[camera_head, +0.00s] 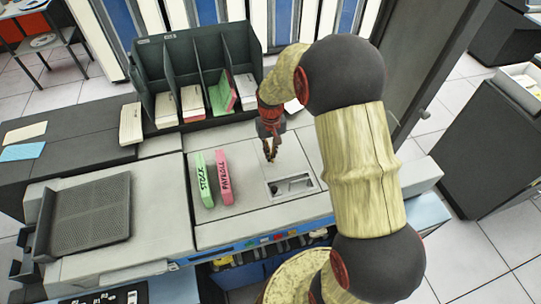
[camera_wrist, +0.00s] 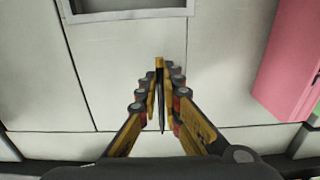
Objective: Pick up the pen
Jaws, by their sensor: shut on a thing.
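In the wrist view, my gripper (camera_wrist: 165,97) is shut on a thin pen (camera_wrist: 160,64) with a yellowish end and a dark tip. The pen lies between the two fingertips, roughly in line with the fingers. In the head view, my gripper (camera_head: 270,152) points down over the light grey machine top, just behind a recessed slot. The pen is too small there to make out clearly. I cannot tell whether the pen touches the surface.
A green STOCK card block (camera_head: 204,180) and a pink PAYROLL card block (camera_head: 223,178) stand left of my gripper; the pink one also shows in the wrist view (camera_wrist: 292,60). A dark divided rack (camera_head: 185,50) with card stacks stands behind. The slot (camera_head: 291,187) lies in front.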

